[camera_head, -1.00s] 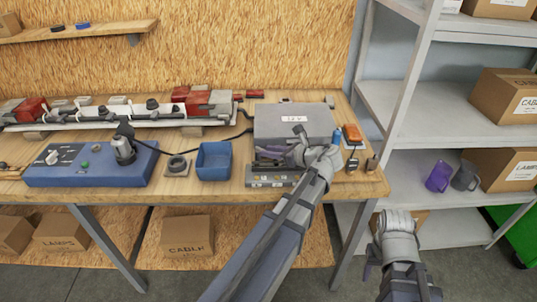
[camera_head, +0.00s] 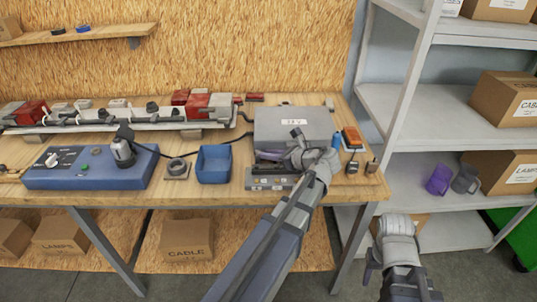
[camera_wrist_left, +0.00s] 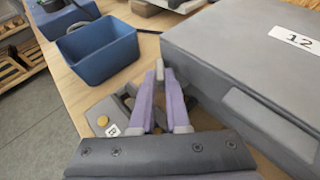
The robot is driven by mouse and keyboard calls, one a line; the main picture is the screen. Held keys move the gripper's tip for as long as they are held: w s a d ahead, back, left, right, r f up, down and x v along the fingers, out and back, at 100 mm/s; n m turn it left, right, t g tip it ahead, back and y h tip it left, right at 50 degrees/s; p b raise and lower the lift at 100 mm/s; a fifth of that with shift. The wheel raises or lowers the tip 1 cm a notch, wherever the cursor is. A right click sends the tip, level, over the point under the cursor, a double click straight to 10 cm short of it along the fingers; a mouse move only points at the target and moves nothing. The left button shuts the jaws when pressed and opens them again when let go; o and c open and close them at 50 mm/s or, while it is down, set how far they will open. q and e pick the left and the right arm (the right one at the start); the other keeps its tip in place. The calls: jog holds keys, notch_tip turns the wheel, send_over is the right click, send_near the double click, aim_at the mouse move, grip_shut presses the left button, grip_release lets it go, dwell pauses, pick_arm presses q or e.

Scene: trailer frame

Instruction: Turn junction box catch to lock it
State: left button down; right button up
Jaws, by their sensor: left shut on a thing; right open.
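The large grey box (camera_head: 315,122) with a white label stands at the right end of the workbench; I take it for the junction box. Its side face and lid also show in the left wrist view (camera_wrist_left: 240,50). My left gripper (camera_head: 268,156) is at the front of this box, low by its left front corner. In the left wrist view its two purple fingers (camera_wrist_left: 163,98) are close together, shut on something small. The catch itself is hidden behind the fingers, so its angle cannot be told. My right arm is at the lower right; its fingers are not seen.
An orange-topped device (camera_head: 351,138) is at the right. A blue control panel (camera_head: 90,168) stands further left.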

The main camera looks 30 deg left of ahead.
pick_arm(q)
jog(key=shift+w+n+g, duration=0.45)
jog(key=shift+n+g, duration=0.15)
jog(key=shift+g, duration=0.1)
jog(key=shift+s, duration=0.15)
jog(key=c, duration=1.2)
grip_release()
jog(key=p+v, duration=0.3)
jog(key=v, duration=0.4)
jog(key=shift+d, duration=0.15)
jog(key=shift+d+r, duration=0.1)
jog(key=shift+d, duration=0.2)
